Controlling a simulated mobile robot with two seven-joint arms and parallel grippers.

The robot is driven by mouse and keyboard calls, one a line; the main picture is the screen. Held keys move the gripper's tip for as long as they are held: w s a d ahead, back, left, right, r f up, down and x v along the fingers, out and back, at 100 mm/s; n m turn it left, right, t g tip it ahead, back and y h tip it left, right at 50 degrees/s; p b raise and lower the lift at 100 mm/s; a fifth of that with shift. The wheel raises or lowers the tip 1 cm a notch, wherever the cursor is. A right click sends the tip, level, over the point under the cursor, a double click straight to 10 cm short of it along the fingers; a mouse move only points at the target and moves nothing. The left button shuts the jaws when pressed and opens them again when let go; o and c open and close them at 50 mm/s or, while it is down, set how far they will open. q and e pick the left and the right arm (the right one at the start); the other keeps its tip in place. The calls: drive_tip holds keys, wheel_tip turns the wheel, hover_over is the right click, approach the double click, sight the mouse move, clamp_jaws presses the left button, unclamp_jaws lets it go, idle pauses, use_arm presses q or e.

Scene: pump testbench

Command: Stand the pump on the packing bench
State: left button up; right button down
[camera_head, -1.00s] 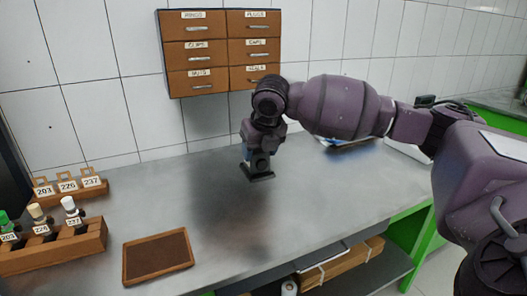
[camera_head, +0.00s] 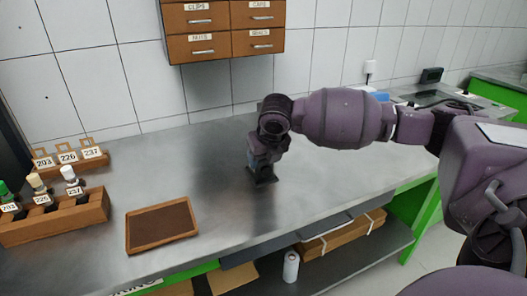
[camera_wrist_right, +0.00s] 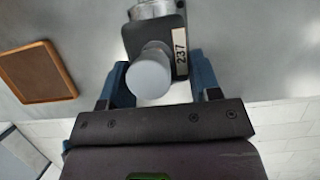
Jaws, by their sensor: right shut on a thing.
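The pump (camera_head: 264,180) shows in the head view as a dark foot and lower body below my right gripper (camera_head: 260,161). In the right wrist view the pump (camera_wrist_right: 180,54) has a dark body with a 237 label and a round grey end. It sits between the blue fingers of my right gripper (camera_wrist_right: 160,82), which is shut on it. The pump is over the middle of the grey metal bench (camera_head: 330,190), roughly upright. I cannot tell whether its foot touches the bench. My left gripper is not in view.
A brown-rimmed tray (camera_head: 161,227) lies to the left of the pump. Drawers (camera_head: 223,30) hang on the wall. Bench surface around the pump is clear.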

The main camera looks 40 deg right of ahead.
sight(266, 165)
wheel_tip(266, 165, down, 4)
drive_tip(key=shift+b, duration=0.3)
drive_tip(key=shift+r, duration=0.1)
drive_tip(key=shift+c, duration=2.4)
unclamp_jaws()
drive_tip(key=shift+o, duration=0.8)
